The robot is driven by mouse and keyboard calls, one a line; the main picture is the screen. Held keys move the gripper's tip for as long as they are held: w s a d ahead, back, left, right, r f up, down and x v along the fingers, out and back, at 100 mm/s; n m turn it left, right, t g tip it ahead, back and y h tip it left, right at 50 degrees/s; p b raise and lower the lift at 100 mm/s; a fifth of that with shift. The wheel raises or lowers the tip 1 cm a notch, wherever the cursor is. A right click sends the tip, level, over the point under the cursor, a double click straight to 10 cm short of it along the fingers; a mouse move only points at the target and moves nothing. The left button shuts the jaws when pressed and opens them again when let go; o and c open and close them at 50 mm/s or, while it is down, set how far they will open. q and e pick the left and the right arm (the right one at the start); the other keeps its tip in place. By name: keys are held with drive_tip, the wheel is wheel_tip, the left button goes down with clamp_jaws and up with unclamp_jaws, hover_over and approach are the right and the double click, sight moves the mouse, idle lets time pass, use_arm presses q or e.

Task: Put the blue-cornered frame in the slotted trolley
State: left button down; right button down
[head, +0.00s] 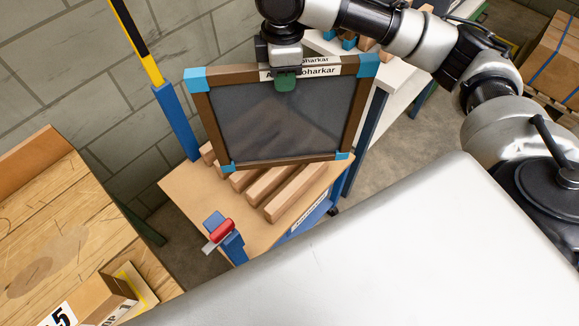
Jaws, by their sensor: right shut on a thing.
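The blue-cornered frame (282,120) has a brown wooden border, blue corners and a dark mesh. A white label with partly hidden text sits on its top bar. My right gripper (286,78) is shut on the middle of that top bar, and the frame hangs upright from it. The frame shows in front of and above the slotted trolley (188,190), which has a tan wooden deck with several parallel wooden bars (290,190) forming slots. The frame's lower edge overlaps the bars in the picture; I cannot tell whether it touches them. My left gripper is not in view.
A blue post with a yellow-black upper part (148,55) rises behind the trolley. A red-handled clamp (221,231) is at its front corner. A wooden table (60,220) with a cardboard box (105,300) stands left. A white bench (375,85) is behind, and a strapped crate (555,60) far right.

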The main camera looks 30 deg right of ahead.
sight(290, 125)
drive_tip(key=w+d+f+n, duration=0.1)
drive_tip(key=f+n, duration=0.1)
drive_tip(key=f, duration=0.4)
drive_tip(key=f+n, duration=0.3)
drive_tip(key=f, duration=0.4)
drive_tip(key=w+d+f+n, duration=0.1)
drive_tip(key=f+n, duration=0.2)
drive_tip(key=f, duration=0.3)
drive_tip(key=shift+w+d+f, duration=0.15)
drive_tip(key=shift+w+d, duration=0.2)
drive_tip(key=c, duration=0.9)
unclamp_jaws()
drive_tip(key=shift+s+f, duration=0.1)
wheel_tip(290, 125, up, 12)
drive_tip(key=shift+r+b, duration=0.15)
drive_tip(key=shift+b, duration=0.7)
